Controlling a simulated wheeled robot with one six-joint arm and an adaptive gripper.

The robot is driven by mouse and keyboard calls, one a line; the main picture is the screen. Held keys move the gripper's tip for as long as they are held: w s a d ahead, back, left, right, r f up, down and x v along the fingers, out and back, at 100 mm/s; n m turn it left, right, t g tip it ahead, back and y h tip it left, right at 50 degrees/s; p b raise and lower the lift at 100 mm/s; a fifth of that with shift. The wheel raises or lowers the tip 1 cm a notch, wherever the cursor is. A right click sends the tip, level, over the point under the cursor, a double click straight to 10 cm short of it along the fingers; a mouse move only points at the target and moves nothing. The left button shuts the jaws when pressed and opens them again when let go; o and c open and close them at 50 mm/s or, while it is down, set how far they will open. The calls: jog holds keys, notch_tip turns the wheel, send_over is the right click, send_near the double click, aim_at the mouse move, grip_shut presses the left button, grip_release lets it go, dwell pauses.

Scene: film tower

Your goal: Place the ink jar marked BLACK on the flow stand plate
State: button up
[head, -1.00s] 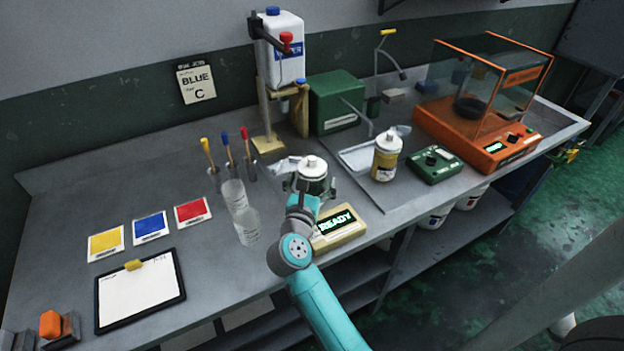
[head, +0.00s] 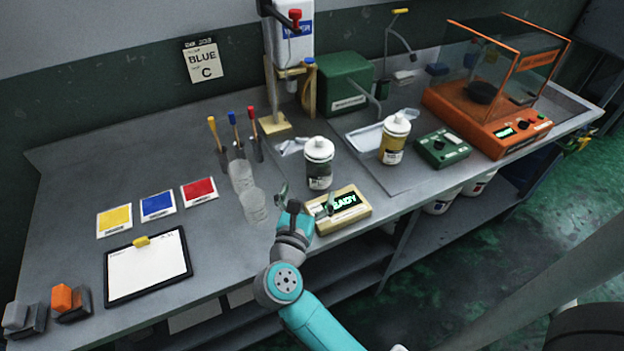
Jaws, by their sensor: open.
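A white-capped jar with a dark label (head: 319,166) stands upright on the bench, just behind a cream box with a lit READY display (head: 340,208). Its label is too small to read, and I cannot tell whether its base rests on a plate or on the bench. A similar jar with a yellow label (head: 393,142) stands to its right. My gripper (head: 306,199) is open and empty in front of the dark-labelled jar, with its fingers apart from it. I cannot make out a flow stand plate for certain; the box's left part is hidden by my gripper.
Clear cups (head: 253,205) and brushes in holders stand to the left. A wooden stand with a water container (head: 293,45) and a green box (head: 344,84) are behind. A green device (head: 444,148) and an orange glass-sided case (head: 487,120) are to the right.

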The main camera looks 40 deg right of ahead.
jog(key=shift+s+a, duration=0.25)
jog(key=shift+a, duration=0.1)
jog(key=s+a+r+n+t+y, duration=0.25)
jog(key=s+n+t, duration=0.65)
jog(key=s+n, duration=0.8)
jog(key=s+a+f+n+g+y, duration=0.1)
jog(key=s+a+f+n+y, duration=0.2)
jog(key=n, duration=0.7)
jog(key=s+a+f+n+g+y, duration=0.1)
jog(key=s+a+f+n+y, duration=0.2)
jog(key=s+n, duration=0.5)
jog(key=s+a+f+n+g+y, duration=0.2)
jog(key=s+a+f+n+y, duration=0.1)
jog(key=n, duration=0.9)
jog(key=s+a+y, duration=0.1)
jog(key=s+y, duration=0.1)
jog(key=y, duration=0.1)
jog(key=shift+s+a+f, duration=0.15)
jog(key=shift+a+f, duration=0.05)
jog(key=shift+a, duration=0.15)
